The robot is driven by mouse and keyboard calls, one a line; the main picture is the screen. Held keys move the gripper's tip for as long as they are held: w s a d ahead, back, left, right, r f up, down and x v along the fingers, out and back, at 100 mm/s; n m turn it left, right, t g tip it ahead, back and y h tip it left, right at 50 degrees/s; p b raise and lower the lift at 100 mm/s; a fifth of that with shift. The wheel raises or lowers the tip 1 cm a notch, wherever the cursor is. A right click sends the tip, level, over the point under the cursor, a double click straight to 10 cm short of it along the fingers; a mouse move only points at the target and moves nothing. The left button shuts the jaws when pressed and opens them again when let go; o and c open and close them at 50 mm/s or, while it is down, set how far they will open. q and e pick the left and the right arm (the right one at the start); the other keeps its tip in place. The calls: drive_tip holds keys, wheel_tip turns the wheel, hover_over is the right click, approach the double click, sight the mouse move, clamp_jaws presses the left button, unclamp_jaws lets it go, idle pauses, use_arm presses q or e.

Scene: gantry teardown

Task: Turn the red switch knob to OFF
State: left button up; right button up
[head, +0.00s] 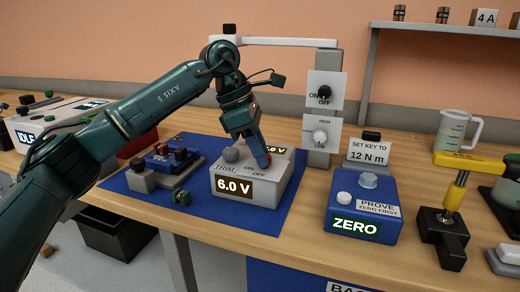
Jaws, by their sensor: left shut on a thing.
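A grey power box (245,203) with a "6.0 V" display sits on a blue mat (270,222) in the middle of the table. Its top carries a grey TRIM knob (231,155) and labels reading ON and OFF. My left gripper (263,163) reaches down onto the box top and is shut on the red switch knob (267,160). The fingers hide most of the knob, so which label it points to cannot be told. My right gripper is not in view.
A blue PROVE box (362,208) reading ZERO stands to the right. A post (327,140) with ON/OFF and HIGH/LOW dial plates stands behind. A blue and grey fixture (165,165) lies left on the mat. A yellow-handled tool (455,192) stands far right.

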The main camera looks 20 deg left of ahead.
use_arm(q)
drive_tip(key=c, duration=0.3)
drive_tip(key=shift+n, duration=0.3)
drive_tip(key=n+t, duration=0.1)
drive_tip(key=n, duration=0.3)
drive_tip(key=shift+s+d+t+y, duration=0.1)
drive_tip(key=shift+s+t+y, duration=0.1)
drive_tip(key=shift+t+y, duration=0.15)
drive_tip(key=n, duration=0.2)
drive_tip(key=n+t+y, duration=0.1)
drive_tip(key=n, duration=0.2)
drive_tip(key=shift+s+d+y, duration=0.1)
drive_tip(key=shift+d+y, duration=0.05)
drive_tip(key=shift+y, duration=0.1)
drive_tip(key=shift+n+t+y+b, duration=0.3)
drive_tip(key=shift+n+t, duration=0.05)
drive_tip(key=shift+n, duration=0.85)
drive_tip(key=o, duration=1)
